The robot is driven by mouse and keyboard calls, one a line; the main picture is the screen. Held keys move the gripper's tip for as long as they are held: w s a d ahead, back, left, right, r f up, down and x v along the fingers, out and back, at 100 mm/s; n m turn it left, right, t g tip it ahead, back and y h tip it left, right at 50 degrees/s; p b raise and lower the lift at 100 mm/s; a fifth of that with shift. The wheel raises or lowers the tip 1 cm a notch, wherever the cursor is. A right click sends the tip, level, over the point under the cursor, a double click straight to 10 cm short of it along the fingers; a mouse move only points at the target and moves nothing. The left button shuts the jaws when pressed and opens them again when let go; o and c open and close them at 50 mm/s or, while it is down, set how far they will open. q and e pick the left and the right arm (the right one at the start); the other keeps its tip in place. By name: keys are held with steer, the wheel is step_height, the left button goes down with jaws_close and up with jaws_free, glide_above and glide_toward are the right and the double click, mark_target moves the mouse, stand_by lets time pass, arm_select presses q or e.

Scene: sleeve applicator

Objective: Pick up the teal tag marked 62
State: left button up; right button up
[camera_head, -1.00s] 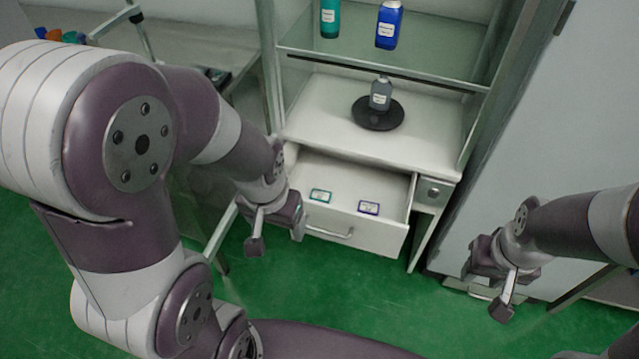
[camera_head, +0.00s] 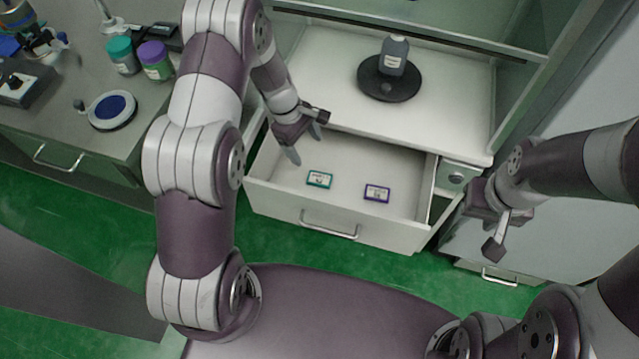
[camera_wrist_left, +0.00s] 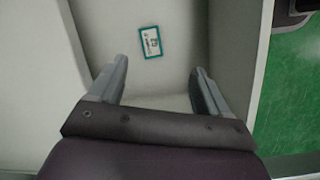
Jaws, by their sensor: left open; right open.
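The teal tag (camera_head: 319,179) lies flat on the floor of the open drawer (camera_head: 280,203), left of a purple-edged tag (camera_head: 376,193). In the left wrist view the teal tag (camera_wrist_left: 151,42) shows beyond the fingertips, between their lines; its marking is too small to read surely. My left gripper (camera_head: 306,138) is open and empty, over the left back part of the drawer, up and left of the teal tag and apart from it. My right gripper (camera_head: 508,232) is open and empty, right of the drawer.
A grey bottle (camera_head: 394,56) stands on a black round disc (camera_head: 389,84) on the cabinet top above the drawer. The drawer walls surround both tags. A side bench (camera_head: 60,120) at left holds teal and purple jars and a round blue-topped device.

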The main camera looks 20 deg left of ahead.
mark_target(321, 179)
arm_select(q)
steer(key=w+f+n, duration=0.1)
steer(key=f, duration=0.2)
steer(key=f+n+b, duration=0.1)
steer(key=f, duration=0.2)
steer(key=w+f+n+h, duration=0.1)
steer(key=f+n, duration=0.1)
steer(key=f, duration=0.2)
steer(key=shift+w+a+b, duration=0.1)
steer(key=shift+w+b, duration=0.25)
steer(key=shift+b, duration=0.05)
steer(key=x, duration=0.7)
steer(key=shift+s+d+f+b, duration=0.1)
steer(key=shift+d+f+b, duration=0.1)
steer(key=shift+d+b, duration=0.1)
steer(key=c, duration=1.1)
arm_select(e)
step_height(321, 179, down, 4)
steer(key=shift+r, duration=0.15)
